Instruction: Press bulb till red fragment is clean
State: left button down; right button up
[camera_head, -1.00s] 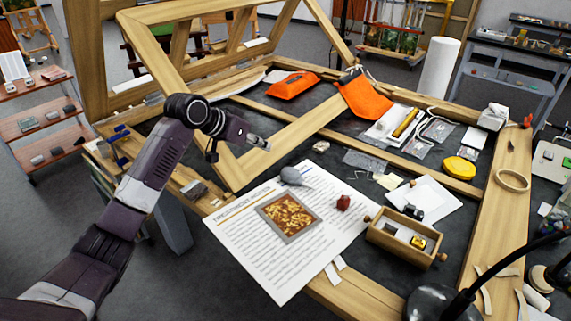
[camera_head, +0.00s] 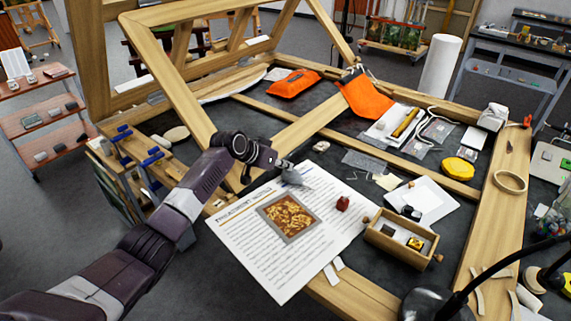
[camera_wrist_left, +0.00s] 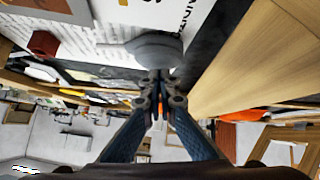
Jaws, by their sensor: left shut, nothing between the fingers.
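The grey bulb (camera_head: 293,177) lies on the printed sheet (camera_head: 250,258) near its top edge. In the left wrist view the bulb (camera_wrist_left: 152,46) is straight in front of the fingertips. My left gripper (camera_head: 283,164) is shut and empty, its tips right at the bulb; I cannot tell if they touch it. The shut fingers also show in the left wrist view (camera_wrist_left: 156,78). The small red fragment (camera_head: 343,203) sits to the right of the bulb, at the sheet's right edge; it also shows in the left wrist view (camera_wrist_left: 43,43). My right gripper is out of view.
A framed gilt square (camera_head: 262,213) lies on the sheet. A wooden box (camera_head: 380,239) with small items stands right of the red fragment. A large wooden frame (camera_head: 187,89) rises behind my left arm. A black lamp (camera_head: 458,303) is at the front right.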

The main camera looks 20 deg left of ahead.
pick_arm(q)
jog(key=shift+f, duration=0.15)
notch_tip(320, 180, down, 2)
jog(key=shift+f+b, duration=0.1)
jog(key=shift+b, duration=0.7)
jog(key=shift+s, duration=0.1)
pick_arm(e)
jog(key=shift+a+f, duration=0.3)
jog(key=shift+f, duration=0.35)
